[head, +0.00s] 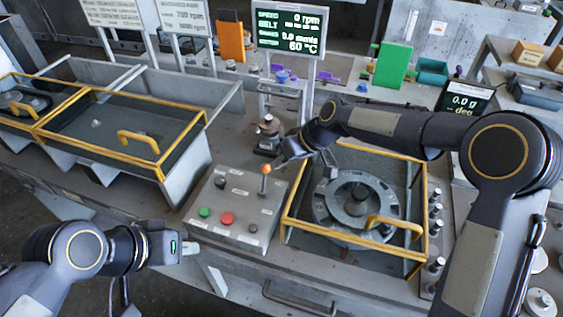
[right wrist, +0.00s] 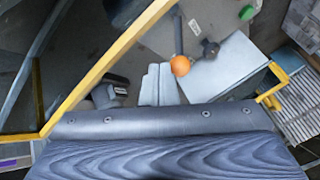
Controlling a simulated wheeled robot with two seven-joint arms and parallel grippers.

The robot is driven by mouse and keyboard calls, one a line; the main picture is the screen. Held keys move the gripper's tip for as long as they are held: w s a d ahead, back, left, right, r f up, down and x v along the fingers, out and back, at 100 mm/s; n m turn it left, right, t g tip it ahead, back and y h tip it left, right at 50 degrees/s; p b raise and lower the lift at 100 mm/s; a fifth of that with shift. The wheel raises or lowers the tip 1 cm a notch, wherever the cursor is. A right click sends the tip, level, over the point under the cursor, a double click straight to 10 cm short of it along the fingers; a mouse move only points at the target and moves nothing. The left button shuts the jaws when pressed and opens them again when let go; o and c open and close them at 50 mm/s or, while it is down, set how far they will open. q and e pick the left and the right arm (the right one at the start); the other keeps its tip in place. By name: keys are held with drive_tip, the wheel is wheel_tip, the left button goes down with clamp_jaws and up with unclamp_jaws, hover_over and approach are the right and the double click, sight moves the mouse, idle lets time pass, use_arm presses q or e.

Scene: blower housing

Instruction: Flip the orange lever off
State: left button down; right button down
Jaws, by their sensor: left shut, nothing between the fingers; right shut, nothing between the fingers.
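The orange lever (head: 265,172) stands on a sloped grey control panel (head: 228,238), its round orange knob at the top end of a grey stem. In the right wrist view the orange knob (right wrist: 180,66) shows just beyond the pale fingers. My right gripper (head: 284,160) is shut and empty, close to the knob on its upper right; I cannot tell whether it touches. The right gripper's pale fingers (right wrist: 159,84) show together in the right wrist view. My left gripper (head: 188,248) is shut and empty, left of the panel's front edge.
A yellow-framed guard (head: 428,205) over a round housing stands right of the panel. A screen (head: 290,30) reads 0 rpm and 60 °C.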

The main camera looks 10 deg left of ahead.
drive_tip(key=shift+s, duration=0.2)
drive_tip(key=shift+s+r+t+b, duration=0.1)
drive_tip(key=shift+s+t+b, duration=0.15)
drive_tip(key=shift+b, duration=0.5)
drive_tip(key=s+n+t+b, duration=0.1)
drive_tip(key=s+t+b, duration=0.1)
drive_tip(key=b, duration=0.5)
drive_tip(key=s+a+n+t+b, duration=0.1)
drive_tip(key=s+t+b, duration=0.2)
drive_tip(key=b, duration=0.4)
drive_tip(key=s+n+t+h+b, duration=0.1)
drive_tip(key=s+t+b, duration=0.1)
drive_tip(key=b, duration=0.5)
drive_tip(key=shift+s+a+n+t, duration=0.3)
drive_tip(key=shift+s+a+t, duration=0.05)
drive_tip(key=shift+t, duration=0.2)
drive_tip(key=shift+d+r+p, duration=0.1)
drive_tip(key=shift+r+p, duration=0.35)
drive_tip(key=shift+p, duration=0.05)
drive_tip(key=shift+w, duration=0.15)
drive_tip(key=shift+r+p, duration=0.5)
drive_tip(key=shift+r, duration=0.3)
